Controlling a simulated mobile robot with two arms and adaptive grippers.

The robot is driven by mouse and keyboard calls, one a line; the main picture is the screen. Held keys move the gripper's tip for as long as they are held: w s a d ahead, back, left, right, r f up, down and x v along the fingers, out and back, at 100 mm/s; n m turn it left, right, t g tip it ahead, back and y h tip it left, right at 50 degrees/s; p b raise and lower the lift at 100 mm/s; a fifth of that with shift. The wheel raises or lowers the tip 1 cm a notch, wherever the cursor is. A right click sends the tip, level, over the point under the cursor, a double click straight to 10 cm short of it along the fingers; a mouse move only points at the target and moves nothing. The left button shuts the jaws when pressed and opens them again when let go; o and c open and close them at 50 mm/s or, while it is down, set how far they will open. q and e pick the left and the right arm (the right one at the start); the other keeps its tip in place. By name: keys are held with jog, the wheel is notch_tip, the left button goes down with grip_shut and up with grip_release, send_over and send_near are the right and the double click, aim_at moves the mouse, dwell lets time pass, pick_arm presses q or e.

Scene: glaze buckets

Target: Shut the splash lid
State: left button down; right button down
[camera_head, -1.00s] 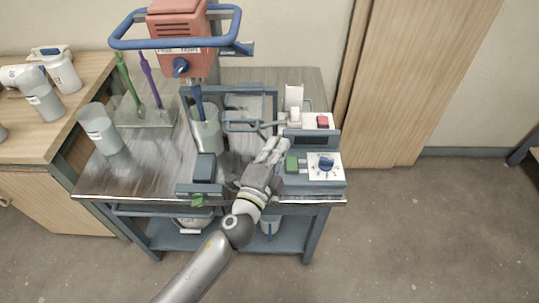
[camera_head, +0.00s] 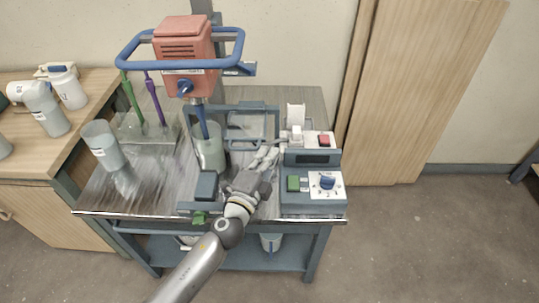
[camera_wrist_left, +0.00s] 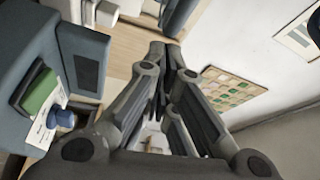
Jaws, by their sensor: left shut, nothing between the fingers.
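The splash lid appears as a blue-grey framed panel (camera_head: 273,117) behind and to the right of the mixing bucket (camera_head: 211,150), in the head view. A blue-grey bar handle (camera_head: 240,149) sits at its front. How far the lid is tilted is hard to tell. My left gripper (camera_head: 268,153) is shut and empty, just right of the handle and left of the control box; whether it touches the handle cannot be told. In the left wrist view its fingers (camera_wrist_left: 172,62) are together with nothing held. My right gripper is not in view.
The control box (camera_head: 312,202) with a green button and blue dial stands close right of the gripper. The orange mixer head (camera_head: 184,42) with its blue guard rail is above the bucket. A grey cup (camera_head: 103,146) stands at the table's left.

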pick_arm(q)
jog(key=a, duration=1.3)
jog(key=shift+b, duration=0.35)
